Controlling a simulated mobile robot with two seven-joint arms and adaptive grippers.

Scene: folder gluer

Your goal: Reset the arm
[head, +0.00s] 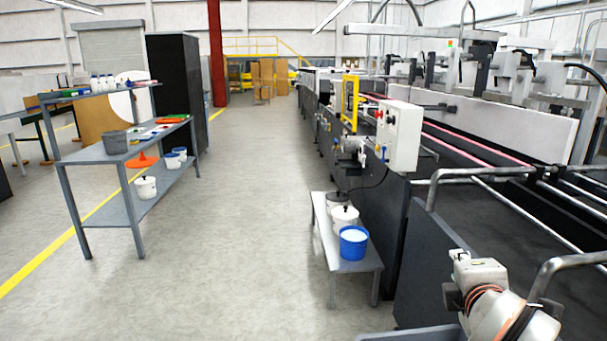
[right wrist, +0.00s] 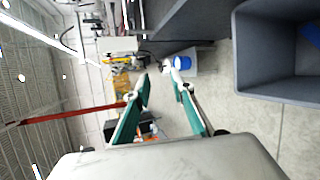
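My right arm (head: 500,305) is in the lower right of the head view, beside the machine's near end, with orange cable around it. Its finger gap cannot be made out there. In the right wrist view my right gripper (right wrist: 161,80) shows two teal-padded fingers spread apart, with nothing between them. That view is turned on its side. My left arm and left gripper are not in the head view.
The long black folder gluer (head: 400,220) with metal rails fills the right side. A low bench (head: 374,262) holds a blue bucket (head: 353,243) and a white pot. A grey bin (right wrist: 243,60) is near my right gripper. A shelf table (head: 77,158) stands left; the middle floor is clear.

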